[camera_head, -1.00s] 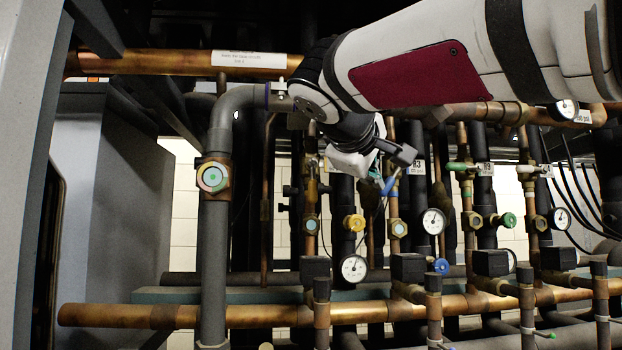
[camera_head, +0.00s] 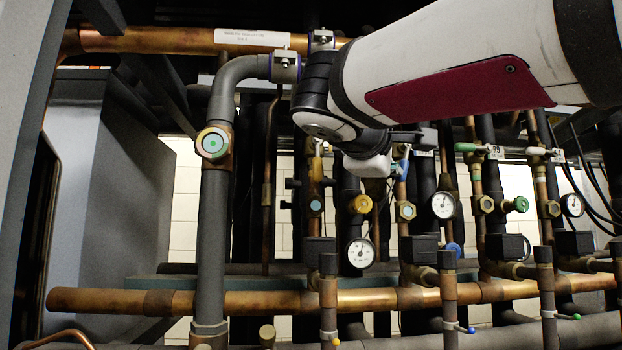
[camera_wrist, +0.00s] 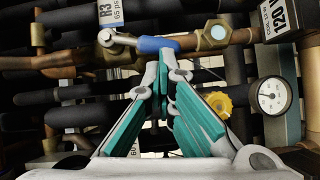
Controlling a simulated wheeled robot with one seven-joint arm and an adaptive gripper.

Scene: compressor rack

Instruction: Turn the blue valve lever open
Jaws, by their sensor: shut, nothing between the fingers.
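The blue valve lever (camera_wrist: 155,45) is at the top of the wrist view, with a silver arm and hub on its left. It lies nearly in line with the copper pipe behind it. In the head view the blue lever (camera_head: 403,169) hangs steeply down beside a copper pipe, just right of my gripper's white body. My gripper (camera_wrist: 166,62) is shut and empty, its teal-padded fingers meeting at the tips. The tips are right at the lever's blue sleeve; I cannot tell whether they touch it. The head view mostly hides the fingers.
A green lever (camera_head: 468,147) is on a pipe to the right. A thick grey pipe (camera_head: 213,245) stands on the left. The spaces between pipes are narrow.

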